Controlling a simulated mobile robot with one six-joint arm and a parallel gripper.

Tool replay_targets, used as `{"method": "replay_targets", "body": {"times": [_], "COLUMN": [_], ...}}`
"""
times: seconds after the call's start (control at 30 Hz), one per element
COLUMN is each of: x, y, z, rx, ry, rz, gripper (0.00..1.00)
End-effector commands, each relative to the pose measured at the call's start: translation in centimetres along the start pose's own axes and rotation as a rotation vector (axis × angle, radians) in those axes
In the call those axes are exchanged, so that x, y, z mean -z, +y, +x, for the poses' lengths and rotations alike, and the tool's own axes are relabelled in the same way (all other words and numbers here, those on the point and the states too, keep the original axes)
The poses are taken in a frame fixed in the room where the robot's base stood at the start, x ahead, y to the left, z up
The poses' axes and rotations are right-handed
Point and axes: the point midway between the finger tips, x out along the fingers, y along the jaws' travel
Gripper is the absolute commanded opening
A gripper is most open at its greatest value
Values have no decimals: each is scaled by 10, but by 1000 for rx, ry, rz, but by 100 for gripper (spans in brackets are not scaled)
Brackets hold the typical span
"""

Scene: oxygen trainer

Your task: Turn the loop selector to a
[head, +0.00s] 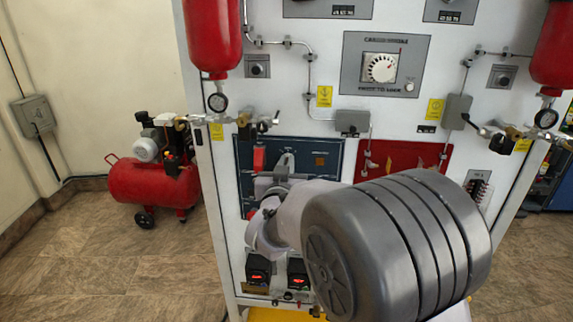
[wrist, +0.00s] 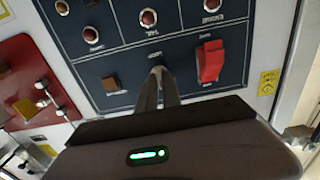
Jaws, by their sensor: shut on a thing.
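The loop selector sits in the middle of the blue panel (head: 335,150), and its grey knob (head: 285,163) shows in the head view above my gripper. In the wrist view, which is turned over, the selector (wrist: 158,72) is at the far end of the fingers, mostly hidden by them. My gripper (wrist: 160,88) is shut on the selector, its narrow fingers pointing into the panel. In the head view my gripper (head: 270,182) is partly hidden by my arm. The position letters and the exact angle of the selector are too small or blurred to read.
A red switch (wrist: 210,61) stands out close beside the selector, with an amber square (wrist: 111,82) on the other side. Several round red lamps (wrist: 148,18) line the panel. A red panel (head: 405,165) adjoins. A red compressor (head: 152,182) stands on open floor at left.

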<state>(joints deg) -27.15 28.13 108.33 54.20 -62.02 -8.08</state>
Motion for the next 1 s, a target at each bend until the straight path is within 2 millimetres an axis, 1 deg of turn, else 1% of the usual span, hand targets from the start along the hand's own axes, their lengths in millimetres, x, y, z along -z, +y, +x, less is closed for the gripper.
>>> {"method": "replay_targets", "body": {"times": [0.17,0.37,0.8,1.0], "x": [0,0,0,0], "y": [0,0,-2,-2], "z": [0,0,0,0], "rx": [0,0,0,0], "ry": [-1,-1,-2,-2], "rz": [-27,-129,-498,-637], "gripper": [0,0,0,0]}}
